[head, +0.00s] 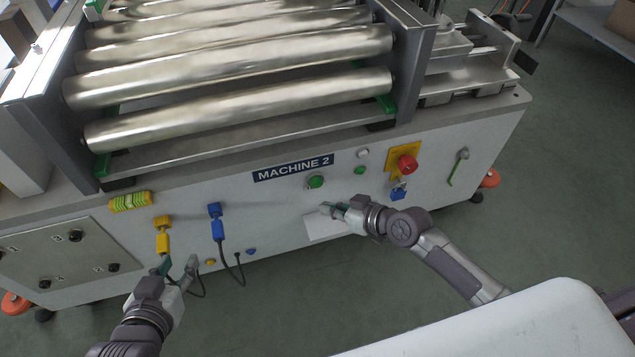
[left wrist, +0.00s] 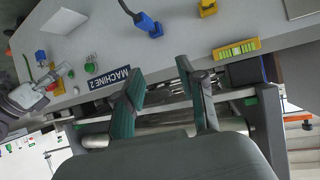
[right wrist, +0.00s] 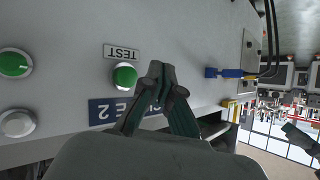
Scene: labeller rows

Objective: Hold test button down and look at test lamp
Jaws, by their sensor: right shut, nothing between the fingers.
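The green test button (head: 316,181) sits on the front panel just below the right end of the MACHINE 2 label. In the right wrist view the button (right wrist: 124,76) is beside a TEST plate (right wrist: 122,53) and its face is uncovered. My right gripper (head: 328,208) is shut and empty, its tips near the button but apart from it in the picture. A second green round fitting (head: 359,170) and a white one (head: 363,153) sit to the right; I cannot tell which is the test lamp, nor whether either is lit. My left gripper (head: 178,265) is open and empty near the panel's lower left.
Yellow (head: 162,243) and blue (head: 217,230) connectors with cables hang on the panel. A red emergency knob (head: 407,163) and a blue padlock (head: 398,191) are at right. A yellow-green level (head: 130,202) is at upper left. Metal rollers (head: 240,106) lie above.

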